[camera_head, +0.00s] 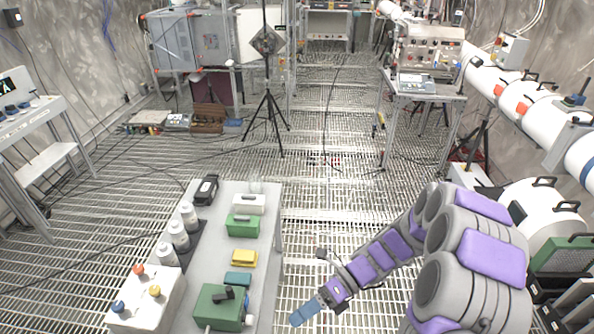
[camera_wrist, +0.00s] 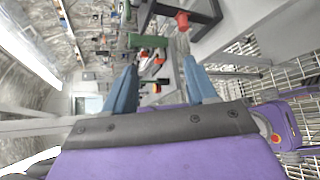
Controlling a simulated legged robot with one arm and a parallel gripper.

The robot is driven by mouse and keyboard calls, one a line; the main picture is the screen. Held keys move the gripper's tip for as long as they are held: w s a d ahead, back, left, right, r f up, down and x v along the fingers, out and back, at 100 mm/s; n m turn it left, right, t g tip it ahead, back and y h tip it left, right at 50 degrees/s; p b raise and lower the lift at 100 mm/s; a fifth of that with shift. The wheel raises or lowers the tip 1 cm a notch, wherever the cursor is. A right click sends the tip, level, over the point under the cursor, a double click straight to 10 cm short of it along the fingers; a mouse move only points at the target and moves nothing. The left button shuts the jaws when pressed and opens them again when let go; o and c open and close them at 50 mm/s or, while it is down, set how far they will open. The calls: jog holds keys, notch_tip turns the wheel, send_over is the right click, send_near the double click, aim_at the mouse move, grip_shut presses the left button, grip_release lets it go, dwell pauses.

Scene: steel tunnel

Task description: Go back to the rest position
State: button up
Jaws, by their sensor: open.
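My gripper (camera_head: 305,311) is at the lower middle of the head view, just right of the grey table (camera_head: 262,200) and apart from it. My purple and grey arm reaches to it from the lower right. In the wrist view my gripper (camera_wrist: 160,85) shows two blue fingers spread apart, with nothing held between them. No rest holder for the arm can be made out.
The table carries white bottles (camera_head: 178,236), green boxes (camera_head: 219,308), a yellow box (camera_head: 244,258) and a white button box (camera_head: 146,300). A tripod (camera_head: 268,110) stands beyond. White pipes (camera_head: 530,100) line the right wall. Grating floor (camera_head: 330,200) is clear in the middle.

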jog(key=s+d+r+n+t+h, duration=0.2)
jog(key=s+d+r+n+h, duration=0.4)
jog(key=s+n, duration=0.3)
jog(key=s+d+r+n+t+h, duration=0.3)
jog(key=s+d+r+n+h, duration=0.3)
jog(key=n, duration=1)
jog(key=s, duration=0.3)
jog(key=shift+s+d+r+h, duration=0.3)
jog(key=shift+d+r, duration=0.05)
jog(key=shift+d, duration=0.05)
